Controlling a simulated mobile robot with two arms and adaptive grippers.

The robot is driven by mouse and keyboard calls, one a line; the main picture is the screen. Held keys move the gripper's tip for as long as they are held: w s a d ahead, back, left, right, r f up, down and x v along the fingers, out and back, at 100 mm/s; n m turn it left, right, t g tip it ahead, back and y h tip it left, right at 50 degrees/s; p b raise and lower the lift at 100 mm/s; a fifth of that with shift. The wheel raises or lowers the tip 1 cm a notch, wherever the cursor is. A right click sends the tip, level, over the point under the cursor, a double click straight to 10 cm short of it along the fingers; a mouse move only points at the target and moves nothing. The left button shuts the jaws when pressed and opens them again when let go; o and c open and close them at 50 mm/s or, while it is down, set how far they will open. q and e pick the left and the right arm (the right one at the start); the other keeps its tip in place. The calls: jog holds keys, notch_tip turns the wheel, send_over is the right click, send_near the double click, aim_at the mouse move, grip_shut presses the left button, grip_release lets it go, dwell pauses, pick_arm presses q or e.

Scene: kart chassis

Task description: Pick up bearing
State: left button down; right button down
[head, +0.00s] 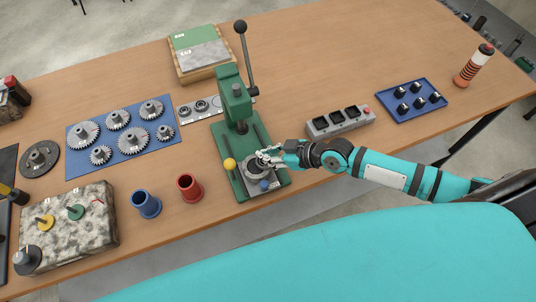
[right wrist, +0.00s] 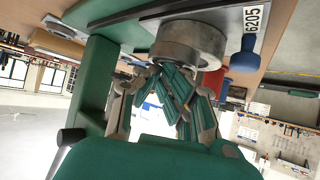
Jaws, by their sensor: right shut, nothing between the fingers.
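The bearing is a thick grey metal ring (right wrist: 188,42), seen close up in the right wrist view beside a white "6205" label. In the head view it sits on the grey plate of the green press (head: 240,92), partly hidden by my right gripper (head: 266,158). My right gripper also shows in the right wrist view (right wrist: 178,88). Its fingers are together with nothing between them, right by the bearing. Whether they touch it I cannot tell. My left gripper is not in view.
A blue knob (head: 264,184) and a yellow ball knob (head: 229,163) stand close by on the press. Red (head: 189,188) and blue (head: 146,204) cups are to its left. A grey socket box (head: 341,121) is to its right.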

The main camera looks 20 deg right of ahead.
jog(key=shift+s+d+f, duration=0.1)
jog(key=shift+s+f, duration=0.15)
jog(key=shift+f, duration=0.15)
jog(key=shift+s+d+f, duration=0.2)
jog(key=shift+s+d, duration=0.15)
jog(key=shift+s+d+b, duration=0.3)
jog(key=shift+s+d, duration=0.35)
jog(key=shift+s, duration=0.05)
jog(key=shift+s+d+r, duration=0.1)
jog(key=shift+d+r, duration=0.05)
jog(key=shift+d, duration=0.05)
jog(key=shift+w+a+r, duration=0.1)
jog(key=shift+w+a, duration=0.05)
jog(key=shift+w, duration=0.1)
jog(key=shift+w+a+r+p, duration=0.2)
jog(key=shift+a+r+p, duration=0.05)
jog(key=shift+r+p, duration=0.5)
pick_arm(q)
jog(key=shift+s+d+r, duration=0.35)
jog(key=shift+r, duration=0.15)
pick_arm(e)
jog(key=shift+s, duration=0.1)
